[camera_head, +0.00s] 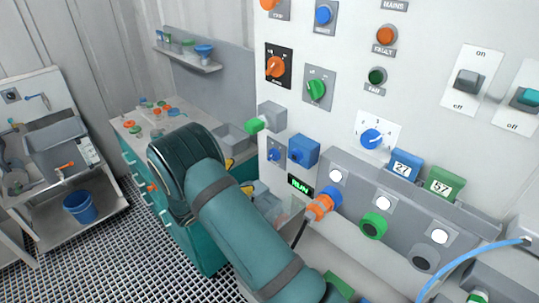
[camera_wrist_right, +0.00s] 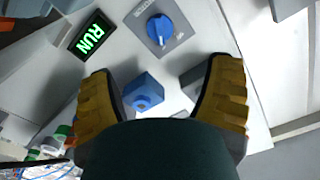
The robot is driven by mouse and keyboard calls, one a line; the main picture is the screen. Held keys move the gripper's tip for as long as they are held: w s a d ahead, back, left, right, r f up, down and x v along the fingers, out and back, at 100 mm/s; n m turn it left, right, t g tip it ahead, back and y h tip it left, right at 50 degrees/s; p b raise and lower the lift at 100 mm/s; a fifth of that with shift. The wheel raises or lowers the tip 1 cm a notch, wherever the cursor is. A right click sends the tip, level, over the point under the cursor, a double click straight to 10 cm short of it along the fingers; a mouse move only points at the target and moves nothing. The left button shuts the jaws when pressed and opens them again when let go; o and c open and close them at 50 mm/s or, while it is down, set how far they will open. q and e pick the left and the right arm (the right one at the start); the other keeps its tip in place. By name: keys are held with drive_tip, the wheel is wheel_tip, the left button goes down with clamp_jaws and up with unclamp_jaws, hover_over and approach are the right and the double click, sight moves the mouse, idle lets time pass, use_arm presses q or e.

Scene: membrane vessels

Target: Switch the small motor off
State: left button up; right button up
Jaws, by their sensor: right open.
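My right gripper (camera_head: 240,177) is mostly hidden behind my right forearm in the head view, with only bits of yellow finger showing beside the panel. In the right wrist view its yellow fingers (camera_wrist_right: 163,75) are spread wide and empty. Beyond the fingertips is a blue rotary knob (camera_wrist_right: 160,30) on a grey plate with small marks. The head view also shows the box (camera_head: 304,150) and knob (camera_head: 275,154). I cannot read which control belongs to the small motor.
A lit green RUN display (camera_head: 300,185) is near the box. An orange and blue plug (camera_head: 323,204) sticks out below. A grey box with a green end (camera_head: 268,117) protrudes above. Rotary switches and rocker switches fill the white panel. A teal cabinet (camera_head: 200,240) stands left of it.

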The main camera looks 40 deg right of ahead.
sight(270, 158)
drive_tip(key=d, duration=0.8)
drive_tip(key=w+d+p, duration=0.1)
drive_tip(key=d, duration=0.4)
clamp_jaws()
